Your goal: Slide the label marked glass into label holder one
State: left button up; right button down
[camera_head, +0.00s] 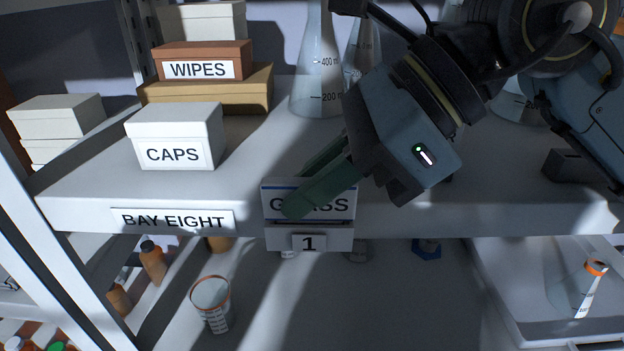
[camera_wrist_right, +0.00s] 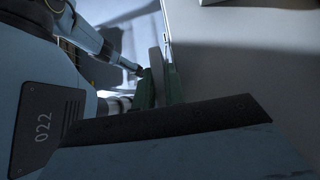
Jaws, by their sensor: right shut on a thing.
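The label marked GLASS (camera_head: 343,207) is at the shelf's front edge in the head view, just above the plate marked 1 on label holder one (camera_head: 337,240). Its lower edge meets the holder; how deep it sits in the holder I cannot tell. My right gripper (camera_head: 297,205) is shut on the label, its green fingers covering the middle of the word. In the right wrist view the green fingers (camera_wrist_right: 158,90) close on a thin edge-on piece beside the shelf. My left gripper is not in view.
A BAY EIGHT strip (camera_head: 172,220) is on the shelf edge to the left. A CAPS box (camera_head: 176,137), a WIPES box (camera_head: 203,62) and glass flasks (camera_head: 317,75) stand on the shelf. A beaker (camera_head: 212,303) is below, and a tray (camera_head: 507,295) is at lower right.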

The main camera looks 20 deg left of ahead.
jog(key=c, duration=1.4)
grip_release()
jog(key=shift+o, duration=0.4)
jog(key=shift+f, duration=0.1)
jog(key=o, duration=0.4)
jog(key=shift+d, duration=0.1)
jog(key=p+v, duration=0.2)
jog(key=v, duration=0.4)
